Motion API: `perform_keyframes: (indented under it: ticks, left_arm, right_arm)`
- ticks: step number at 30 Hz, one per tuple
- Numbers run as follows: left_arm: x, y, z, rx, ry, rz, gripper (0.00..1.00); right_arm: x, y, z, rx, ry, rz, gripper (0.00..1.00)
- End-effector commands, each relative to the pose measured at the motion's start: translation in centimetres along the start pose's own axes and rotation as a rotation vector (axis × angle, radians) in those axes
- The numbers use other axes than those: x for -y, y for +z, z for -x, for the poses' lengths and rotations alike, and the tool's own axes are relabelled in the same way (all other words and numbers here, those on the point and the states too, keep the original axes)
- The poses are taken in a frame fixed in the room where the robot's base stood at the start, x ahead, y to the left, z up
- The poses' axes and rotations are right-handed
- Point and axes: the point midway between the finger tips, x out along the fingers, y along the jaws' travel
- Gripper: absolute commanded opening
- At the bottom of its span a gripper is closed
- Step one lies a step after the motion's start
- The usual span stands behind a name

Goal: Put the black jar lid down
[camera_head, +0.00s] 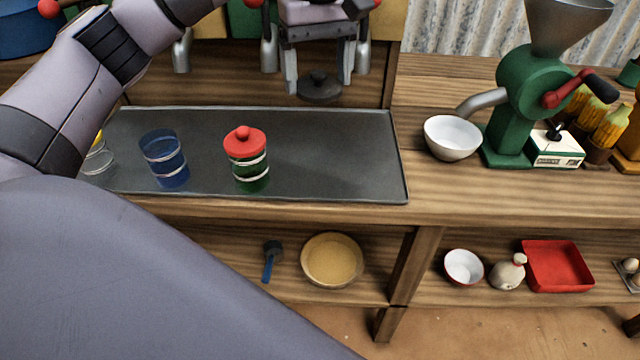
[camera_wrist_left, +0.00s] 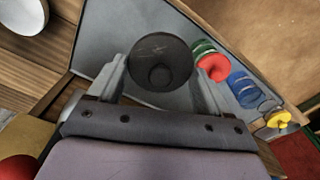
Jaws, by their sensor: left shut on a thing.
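My left gripper (camera_head: 318,84) is shut on the black jar lid (camera_head: 320,87), one finger on each side of it. The lid is a dark round disc with a knob on top, held level. It also shows between the fingers in the left wrist view (camera_wrist_left: 160,62), with the grey mat (camera_head: 330,160) behind it. In the head view the lid appears above the mat's back edge; its exact height is hard to tell. My right gripper is not in view.
On the mat stand a green jar with a red lid (camera_head: 246,160), an open blue jar (camera_head: 164,160) and a clear jar with yellow (camera_head: 98,160). The mat's right part is bare. Right of it are a white bowl (camera_head: 452,138) and a green grinder (camera_head: 515,110).

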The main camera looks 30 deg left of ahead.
Motion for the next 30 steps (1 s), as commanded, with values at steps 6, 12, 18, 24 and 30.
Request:
perform_keyframes:
  ticks: [6, 12, 18, 24, 30]
  left_arm:
    - [0.3, -0.7, -2.4, 0.009, -0.007, 0.079, 0.50]
    - [0.4, -0.6, -7.8, 0.010, -0.008, 0.076, 0.50]
    - [0.4, -0.5, -12.7, 0.009, -0.007, 0.075, 0.50]
    - [0.3, -0.5, -15.1, 0.007, -0.004, 0.074, 0.50]
    - [0.4, -0.5, -16.9, 0.009, -0.005, 0.073, 0.50]
  right_arm:
    - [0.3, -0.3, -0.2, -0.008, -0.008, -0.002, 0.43]
    - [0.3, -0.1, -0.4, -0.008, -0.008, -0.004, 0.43]
    - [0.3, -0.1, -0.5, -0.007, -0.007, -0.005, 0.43]
    - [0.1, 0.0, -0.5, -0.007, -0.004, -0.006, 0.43]
    - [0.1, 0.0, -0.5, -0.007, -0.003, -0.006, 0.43]
